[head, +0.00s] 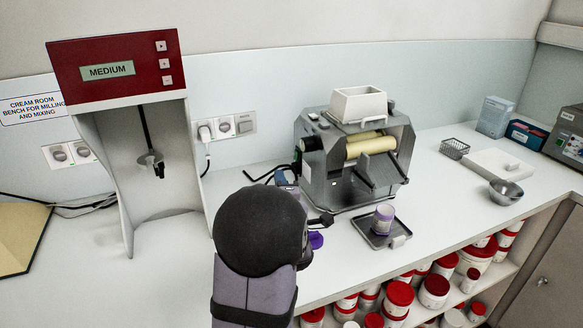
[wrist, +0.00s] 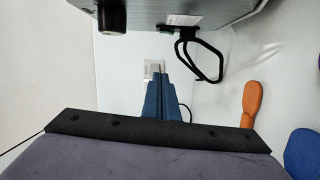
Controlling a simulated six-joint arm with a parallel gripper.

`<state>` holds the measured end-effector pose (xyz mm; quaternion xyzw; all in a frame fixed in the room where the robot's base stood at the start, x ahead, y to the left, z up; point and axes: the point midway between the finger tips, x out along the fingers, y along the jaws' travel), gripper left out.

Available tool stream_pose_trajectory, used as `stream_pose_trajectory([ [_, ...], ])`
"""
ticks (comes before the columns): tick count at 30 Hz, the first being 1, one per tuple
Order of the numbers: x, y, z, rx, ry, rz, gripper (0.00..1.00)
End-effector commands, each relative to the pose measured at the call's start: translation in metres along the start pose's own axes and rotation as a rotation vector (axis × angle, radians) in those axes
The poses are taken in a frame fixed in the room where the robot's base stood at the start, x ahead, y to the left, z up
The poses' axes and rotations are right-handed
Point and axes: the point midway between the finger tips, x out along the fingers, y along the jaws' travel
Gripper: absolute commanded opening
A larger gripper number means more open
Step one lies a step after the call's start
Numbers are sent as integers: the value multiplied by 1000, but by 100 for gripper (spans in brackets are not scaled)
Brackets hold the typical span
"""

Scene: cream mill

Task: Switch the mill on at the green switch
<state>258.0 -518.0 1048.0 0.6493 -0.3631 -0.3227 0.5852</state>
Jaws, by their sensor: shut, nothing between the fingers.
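The mill (head: 318,165) is a grey machine with cream rollers and a white hopper, at the back of the bench in the head view. Its grey side (wrist: 225,12) fills the top of the wrist view. A small green part, likely the green switch (wrist: 165,30), shows at the mill's lower edge there. In the head view my arm mostly hides the gripper.
An orange-handled tool (wrist: 251,104) lies to the right. A purple-banded jar (head: 384,219) stands on a small tray (head: 374,238) before the mill. A red-topped mixer (head: 116,65) stands left.

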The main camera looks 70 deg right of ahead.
Motion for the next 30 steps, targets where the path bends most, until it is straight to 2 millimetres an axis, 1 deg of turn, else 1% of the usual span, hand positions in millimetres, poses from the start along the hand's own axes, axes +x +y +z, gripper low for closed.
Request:
stream_pose_trajectory([
  [1,0,-7,5,6,-9,-16,0],
  [4,0,-13,9,12,-18,-34,0],
  [14,0,-13,10,12,-19,-35,0],
  [19,5,-12,9,12,-18,-34,0],
  [23,15,-12,10,12,-18,-35,0],
  [26,28,-13,9,12,-16,-35,0],
  [30,50,-13,10,12,-17,-35,0],
])
